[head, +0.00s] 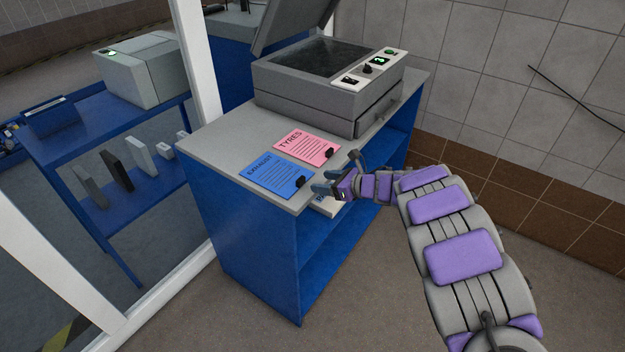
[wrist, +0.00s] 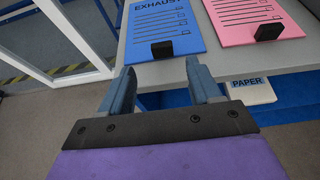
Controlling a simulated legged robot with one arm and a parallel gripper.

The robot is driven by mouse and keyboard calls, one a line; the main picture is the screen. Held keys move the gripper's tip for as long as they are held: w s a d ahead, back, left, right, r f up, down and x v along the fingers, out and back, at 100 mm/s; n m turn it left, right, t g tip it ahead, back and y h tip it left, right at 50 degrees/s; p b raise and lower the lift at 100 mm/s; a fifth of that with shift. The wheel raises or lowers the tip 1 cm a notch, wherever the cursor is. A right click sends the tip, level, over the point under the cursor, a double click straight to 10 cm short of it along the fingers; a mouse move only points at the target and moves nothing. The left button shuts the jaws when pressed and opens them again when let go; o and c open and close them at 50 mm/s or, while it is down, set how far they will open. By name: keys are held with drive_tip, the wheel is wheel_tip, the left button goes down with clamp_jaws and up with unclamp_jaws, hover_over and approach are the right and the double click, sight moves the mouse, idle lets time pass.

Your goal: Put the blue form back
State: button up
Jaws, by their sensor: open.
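The blue form (head: 275,176), headed EXHAUST, lies flat on the grey top of the blue cabinet (head: 222,140), near its front edge. A black clip block sits at its near right end. In the wrist view the blue form (wrist: 160,22) lies just ahead of my fingers, with its black block (wrist: 162,50) facing me. My gripper (head: 325,182) is just off the cabinet's edge, beside the form. In the wrist view my gripper (wrist: 160,82) is open, with nothing between its fingers.
A pink TYRES form (head: 308,147) lies beside the blue one. A grey scanner (head: 330,80) with its lid raised stands behind. A PAPER pack (wrist: 251,91) sits on the shelf below. A white frame post (head: 197,65) stands left, with a blue shelf unit (head: 75,130) beyond.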

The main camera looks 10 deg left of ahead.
drive_tip(key=v, duration=0.2)
drive_tip(key=shift+d, duration=0.4)
